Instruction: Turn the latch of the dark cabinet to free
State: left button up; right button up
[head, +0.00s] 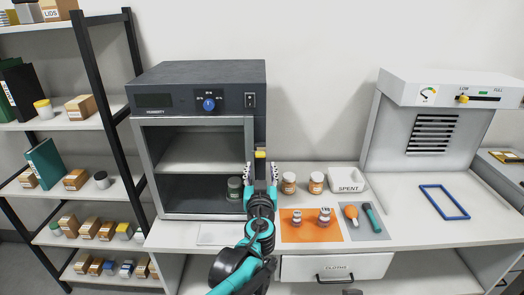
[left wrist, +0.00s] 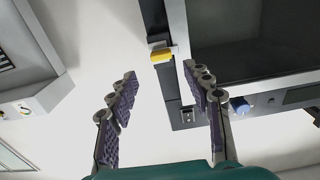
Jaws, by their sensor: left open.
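The dark cabinet (head: 168,88) with a humidity panel and a glazed, grey-framed door stands on the table at left; the door looks closed. Its yellow latch (head: 260,154) sits at the door's right edge, its handle lying roughly level. In the left wrist view the latch (left wrist: 160,55) shows just beyond the fingertips, by the door frame. My left gripper (head: 260,169) is open and empty, in front of and slightly below the latch. In the left wrist view its fingers (left wrist: 159,74) stand either side of the latch's line, apart from it. My right gripper is not in view.
Two jars (head: 302,183) and a white SPENT tray (head: 347,180) stand right of my gripper. An orange mat (head: 311,234) with two small jars and a grey mat (head: 367,228) with tools lie nearer. A vented hood (head: 435,125) stands at right, and a shelf rack (head: 95,75) at left.

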aim_at(260, 156)
pick_arm(q)
jog(key=w+b, duration=0.1)
jog(key=w, duration=0.5)
jog(key=shift+w+a+f+b, duration=0.1)
jog(key=shift+w+b, duration=0.05)
jog(key=shift+b, duration=0.15)
jog(key=shift+w, duration=0.55)
grip_shut()
